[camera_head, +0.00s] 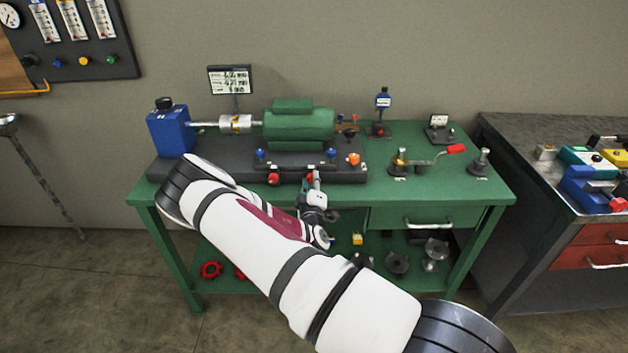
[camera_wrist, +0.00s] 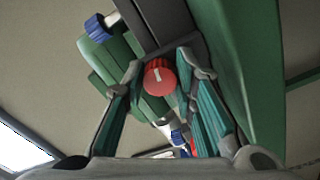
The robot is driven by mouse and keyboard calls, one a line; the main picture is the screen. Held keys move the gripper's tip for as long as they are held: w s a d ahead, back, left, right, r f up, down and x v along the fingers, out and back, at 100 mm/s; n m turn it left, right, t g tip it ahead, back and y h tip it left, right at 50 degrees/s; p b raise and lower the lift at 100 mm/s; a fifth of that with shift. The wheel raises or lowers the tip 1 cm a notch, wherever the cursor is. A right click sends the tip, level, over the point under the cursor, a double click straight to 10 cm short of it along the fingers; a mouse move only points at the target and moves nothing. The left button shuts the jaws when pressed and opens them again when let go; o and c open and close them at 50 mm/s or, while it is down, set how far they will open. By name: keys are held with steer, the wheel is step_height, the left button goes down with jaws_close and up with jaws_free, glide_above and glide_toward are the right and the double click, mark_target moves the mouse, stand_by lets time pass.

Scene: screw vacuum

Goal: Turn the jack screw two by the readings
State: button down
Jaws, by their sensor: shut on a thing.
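My gripper (camera_head: 314,186) is at the front edge of the dark base plate (camera_head: 215,168), below the green motor (camera_head: 299,124). In the wrist view my gripper (camera_wrist: 161,70) has its two fingers shut on a red screw knob (camera_wrist: 159,79) with a white mark on its face. In the head view my gripper and wrist mostly hide this knob. Another red knob (camera_head: 273,179) stands free to its left on the same front edge. The numbers of the jack screws cannot be read.
Blue knobs (camera_head: 259,154) (camera_head: 331,154) and an orange knob (camera_head: 353,159) sit close around the motor feet. A blue unit (camera_head: 170,131) joins the motor through a coupling (camera_head: 235,123). A dial indicator stand (camera_head: 382,103) and a red-handled tool (camera_head: 455,149) are on the green bench (camera_head: 475,192).

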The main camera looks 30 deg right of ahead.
steer(key=m+p, duration=0.3)
steer(key=m, duration=0.3)
steer(key=shift+s, duration=0.1)
steer(key=shift+a+f+m+p, duration=0.1)
steer(key=shift+m+p, duration=0.8)
steer(key=shift+m, duration=1.6)
steer(key=c, duration=1.3)
jaws_free()
steer(key=v, duration=1.1)
steer(key=shift+s+a, duration=0.25)
steer(key=shift+a, duration=0.1)
steer(key=shift+w, duration=0.1)
